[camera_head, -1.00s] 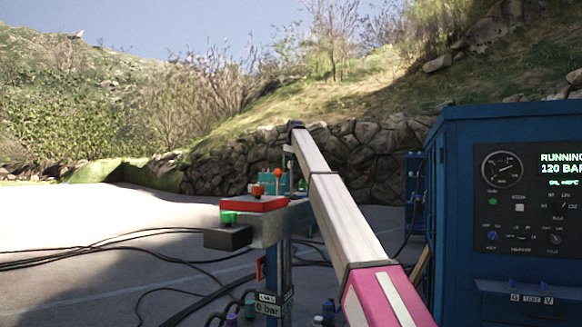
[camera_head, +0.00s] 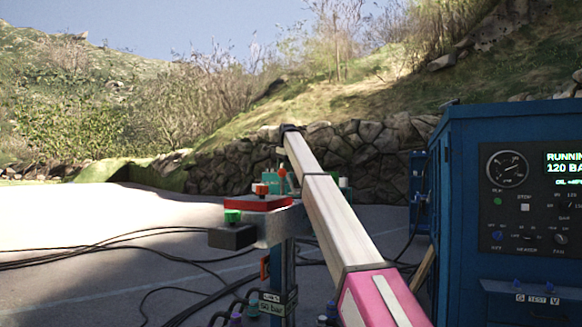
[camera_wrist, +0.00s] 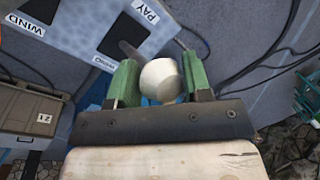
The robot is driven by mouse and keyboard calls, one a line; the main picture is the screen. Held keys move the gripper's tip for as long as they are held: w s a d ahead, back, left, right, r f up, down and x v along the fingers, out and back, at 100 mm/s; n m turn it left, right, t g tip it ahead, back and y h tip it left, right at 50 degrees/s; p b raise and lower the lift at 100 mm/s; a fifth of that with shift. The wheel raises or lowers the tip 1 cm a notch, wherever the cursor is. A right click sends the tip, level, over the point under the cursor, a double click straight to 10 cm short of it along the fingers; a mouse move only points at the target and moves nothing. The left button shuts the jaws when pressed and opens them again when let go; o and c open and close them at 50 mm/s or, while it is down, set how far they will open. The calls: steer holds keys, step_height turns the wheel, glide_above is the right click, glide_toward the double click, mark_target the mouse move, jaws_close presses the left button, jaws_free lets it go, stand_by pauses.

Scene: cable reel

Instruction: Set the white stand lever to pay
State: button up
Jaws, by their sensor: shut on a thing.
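The white stand lever's round knob (camera_wrist: 160,78) shows in the wrist view, between my green jaws. My gripper (camera_wrist: 158,82) is shut on this knob. On the panel a PAY label (camera_wrist: 146,10) lies at the top and a WIND label (camera_wrist: 104,64) lies left of the knob. Another WIND label (camera_wrist: 25,24) is at the far left. In the head view my arm reaches behind the grey stand (camera_head: 283,228); the lever and jaws cannot be made out there.
A blue power unit (camera_head: 462,210) reading RUNNING 120 BAR stands close at right. Black cables (camera_head: 120,243) lie on the paving. Open paving (camera_head: 110,210) is at left.

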steer(key=o, duration=1.3)
steer(key=shift+w+a+f, duration=0.1)
steer(key=shift+a+f, duration=0.05)
steer(key=shift+f, duration=0.05)
steer(key=shift+c, duration=0.2)
steer(key=shift+r, duration=0.15)
steer(key=r, duration=0.3)
steer(key=s+r, duration=0.1)
steer(key=r, duration=0.2)
steer(key=d+r, duration=0.1)
steer(key=r, duration=0.2)
steer(key=shift+s+r, duration=0.25)
steer(key=shift+r, duration=0.05)
steer(key=shift+s+d+r, duration=0.1)
steer(key=shift+d+r, duration=0.05)
steer(key=shift+r, duration=0.25)
steer(key=shift+s, duration=0.1)
